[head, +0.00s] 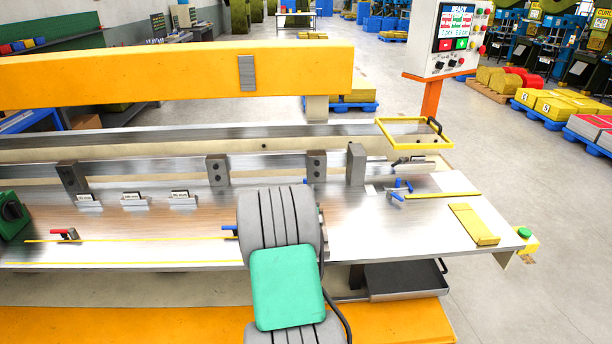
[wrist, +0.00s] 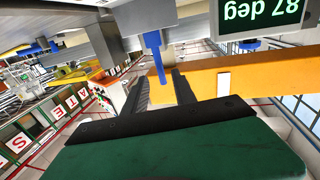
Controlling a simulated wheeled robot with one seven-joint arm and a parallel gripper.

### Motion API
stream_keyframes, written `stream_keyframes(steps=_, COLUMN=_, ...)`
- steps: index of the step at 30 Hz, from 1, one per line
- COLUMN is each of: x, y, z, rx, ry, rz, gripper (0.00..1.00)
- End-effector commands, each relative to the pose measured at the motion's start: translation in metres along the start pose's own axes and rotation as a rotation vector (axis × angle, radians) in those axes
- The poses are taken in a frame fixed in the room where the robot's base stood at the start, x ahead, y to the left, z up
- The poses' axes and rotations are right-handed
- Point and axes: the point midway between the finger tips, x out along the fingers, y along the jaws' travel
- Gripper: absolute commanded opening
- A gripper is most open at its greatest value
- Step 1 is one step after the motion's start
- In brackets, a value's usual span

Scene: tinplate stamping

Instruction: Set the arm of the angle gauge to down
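In the wrist view a dark display (wrist: 258,14) reads "87 deg" upside down; it appears to belong to the angle gauge. Left of it a blue lever (wrist: 154,48), likely the gauge's arm, extends from a grey body down the picture. My gripper (wrist: 161,76) is open, its two dark ribbed fingers on either side of the lever's narrow tip. A gap shows between lever and fingers; I cannot tell whether they touch. In the head view my arm hides the gripper and the gauge.
A steel machine bed (head: 160,215) carries grey blocks, small labelled stops and a red-handled clamp (head: 66,234). Blue-handled parts (head: 402,186) and a yellow bar (head: 474,224) lie to the right. A control panel (head: 449,38) stands at back right. A yellow beam (head: 180,75) spans behind.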

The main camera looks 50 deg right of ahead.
Motion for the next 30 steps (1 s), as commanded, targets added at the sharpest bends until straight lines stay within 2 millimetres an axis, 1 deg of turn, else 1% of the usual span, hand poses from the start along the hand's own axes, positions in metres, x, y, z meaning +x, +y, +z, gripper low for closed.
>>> stream_keyframes(steps=1, x=0.006, y=0.0, z=-0.003, rx=0.001, ry=0.003, rz=0.0, gripper=0.32)
stream_keyframes(steps=9, x=0.056, y=-0.001, z=-0.003, rx=0.001, ry=0.0, rz=-0.002, gripper=0.32)
stream_keyframes(steps=12, x=0.068, y=-0.002, z=-0.002, rx=0.001, ry=0.001, rz=-0.003, gripper=0.32)
stream_keyframes(steps=15, x=0.073, y=-0.002, z=-0.001, rx=0.0, ry=0.0, rz=-0.004, gripper=0.32)
stream_keyframes(steps=21, x=0.073, y=-0.003, z=-0.001, rx=0.0, ry=0.0, rz=-0.004, gripper=0.32)
stream_keyframes(steps=30, x=0.073, y=-0.003, z=-0.001, rx=0.0, ry=0.0, rz=-0.004, gripper=0.08)
